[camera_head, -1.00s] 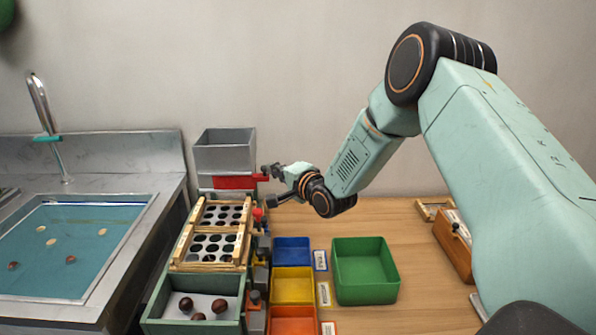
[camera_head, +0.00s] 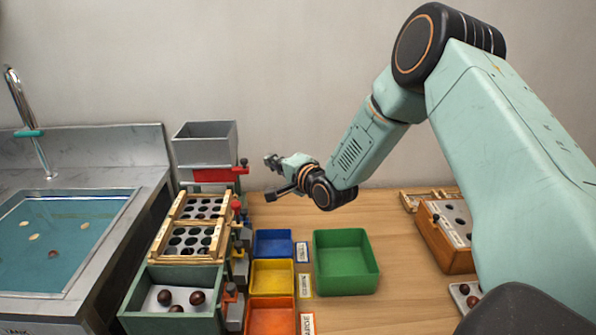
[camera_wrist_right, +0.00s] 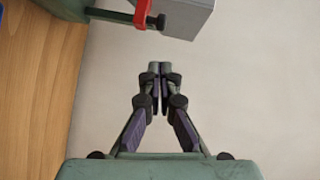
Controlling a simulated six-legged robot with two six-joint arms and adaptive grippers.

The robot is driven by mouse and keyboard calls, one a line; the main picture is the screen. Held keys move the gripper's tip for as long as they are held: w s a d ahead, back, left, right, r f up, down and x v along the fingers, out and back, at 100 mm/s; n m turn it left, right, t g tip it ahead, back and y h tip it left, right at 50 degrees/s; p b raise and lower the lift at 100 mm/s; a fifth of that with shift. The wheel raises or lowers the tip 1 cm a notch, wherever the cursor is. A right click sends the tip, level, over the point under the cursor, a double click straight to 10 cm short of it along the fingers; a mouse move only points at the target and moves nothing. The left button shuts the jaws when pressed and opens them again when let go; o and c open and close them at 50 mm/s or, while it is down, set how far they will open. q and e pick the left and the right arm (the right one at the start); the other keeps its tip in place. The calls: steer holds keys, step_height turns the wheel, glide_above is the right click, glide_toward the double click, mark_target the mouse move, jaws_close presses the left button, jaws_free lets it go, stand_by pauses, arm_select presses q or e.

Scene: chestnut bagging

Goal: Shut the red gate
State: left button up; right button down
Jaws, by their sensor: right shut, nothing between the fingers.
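The red gate (camera_head: 214,175) is a flat red plate under the grey hopper (camera_head: 204,150), at the back left of the table. Its dark-knobbed end sticks out just past the hopper's right side. In the right wrist view a red piece of the gate (camera_wrist_right: 142,14) shows at the top, beside the hopper (camera_wrist_right: 186,17). My right gripper (camera_head: 270,160) is to the right of the gate's knob, with a gap between them. In the wrist view its fingertips (camera_wrist_right: 154,69) are together with nothing between them. My left gripper is not in view.
A wooden rack with holes (camera_head: 163,242) and a green tray (camera_head: 131,315) holding chestnuts stand in front of the hopper. Small levers line the rack's right side. Blue (camera_head: 257,242), yellow (camera_head: 256,279), orange (camera_head: 252,318) and green bins (camera_head: 373,270) stand to the right.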

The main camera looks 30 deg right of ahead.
steer(key=s+r+p, duration=0.1)
steer(key=s, duration=0.7)
steer(key=shift+s+d+r, duration=0.15)
steer(key=shift+s+r, duration=0.1)
steer(key=shift+s, duration=0.15)
steer(key=shift+f, duration=0.15)
